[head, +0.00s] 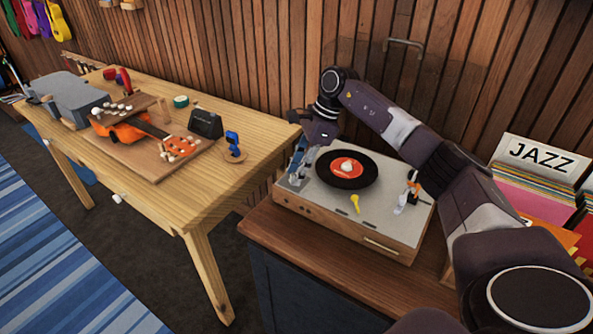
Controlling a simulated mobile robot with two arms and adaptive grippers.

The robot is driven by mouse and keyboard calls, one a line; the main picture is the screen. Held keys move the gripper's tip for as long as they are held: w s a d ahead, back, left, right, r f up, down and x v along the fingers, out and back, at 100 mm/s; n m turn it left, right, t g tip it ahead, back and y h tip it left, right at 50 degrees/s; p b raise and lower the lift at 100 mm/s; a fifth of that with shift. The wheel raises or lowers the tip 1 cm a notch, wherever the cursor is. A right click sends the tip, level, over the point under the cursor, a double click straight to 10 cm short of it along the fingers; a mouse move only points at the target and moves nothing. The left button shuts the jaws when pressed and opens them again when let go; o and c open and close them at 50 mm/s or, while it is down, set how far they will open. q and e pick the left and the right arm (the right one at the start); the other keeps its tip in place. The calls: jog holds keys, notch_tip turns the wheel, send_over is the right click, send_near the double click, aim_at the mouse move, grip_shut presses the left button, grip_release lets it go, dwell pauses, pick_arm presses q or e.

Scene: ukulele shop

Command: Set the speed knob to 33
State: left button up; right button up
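The record player (399,236) stands on a wooden cabinet, with a black record with a red label (347,169) on its platter. A small yellow pointer-shaped part (355,204) sits on the deck in front of the record; I cannot tell whether it is the speed knob, and no speed marks are readable. My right arm comes in from the right and reaches over the back of the player. My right gripper (298,171) points down at the deck's left end, left of the record, and hides part of the deck there. Its finger gap is too small to judge. My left gripper is not in view.
A small upright part (408,194) stands at the deck's right end. Records with a JAZZ sign (541,157) stand to the right. A wooden workbench (190,200) at the left holds an orange ukulele (122,132). A slatted wall rises close behind the player.

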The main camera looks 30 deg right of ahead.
jog(key=shift+o, duration=0.5)
jog(key=v, duration=1.2)
